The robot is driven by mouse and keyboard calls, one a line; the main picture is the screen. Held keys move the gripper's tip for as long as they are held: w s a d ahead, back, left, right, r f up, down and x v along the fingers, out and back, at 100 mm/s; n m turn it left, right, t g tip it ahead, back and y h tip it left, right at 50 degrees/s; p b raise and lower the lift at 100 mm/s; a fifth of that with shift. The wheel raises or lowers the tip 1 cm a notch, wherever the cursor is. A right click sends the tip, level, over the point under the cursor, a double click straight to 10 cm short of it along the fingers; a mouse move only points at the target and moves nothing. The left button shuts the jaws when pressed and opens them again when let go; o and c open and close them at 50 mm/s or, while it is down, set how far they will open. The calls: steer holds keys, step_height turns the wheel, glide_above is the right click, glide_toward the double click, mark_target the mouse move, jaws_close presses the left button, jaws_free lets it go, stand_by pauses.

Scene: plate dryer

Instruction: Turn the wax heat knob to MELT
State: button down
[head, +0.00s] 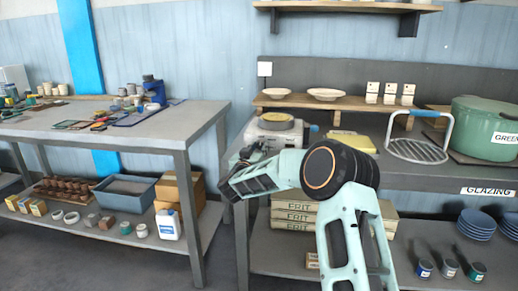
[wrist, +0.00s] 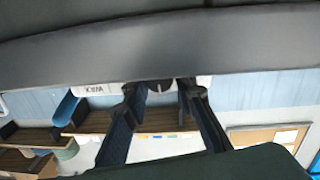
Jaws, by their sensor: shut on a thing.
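The wax heat knob (wrist: 160,87) is a dark round shape on a pale strip (wrist: 203,88) under the bench edge in the wrist view, which looks upside down. A label reading WAX (wrist: 95,88) is on the strip beside it. My gripper (wrist: 161,93) has its two dark fingers on either side of the knob, shut on it. The knob's pointer and any MELT mark cannot be made out. In the head view my gripper is at the left front edge of the glazing bench (head: 440,178), and my arm hides the knob there.
A grey rounded appliance (head: 276,121) stands on the bench above my gripper. A wire rack (head: 418,150) and a large green pot (head: 485,125) stand to the right. FRIT boxes (head: 293,216) lie on the lower shelf. A second workbench (head: 150,130) stands left, across a narrow gap.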

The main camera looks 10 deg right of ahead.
steer(key=shift+m, duration=0.4)
steer(key=m, duration=0.3)
steer(key=shift+m+b, duration=0.3)
steer(key=m+b, duration=0.1)
steer(key=m, duration=0.2)
steer(key=shift+m+y, duration=0.4)
steer(key=shift+m, duration=0.3)
steer(key=c, duration=1.6)
jaws_free()
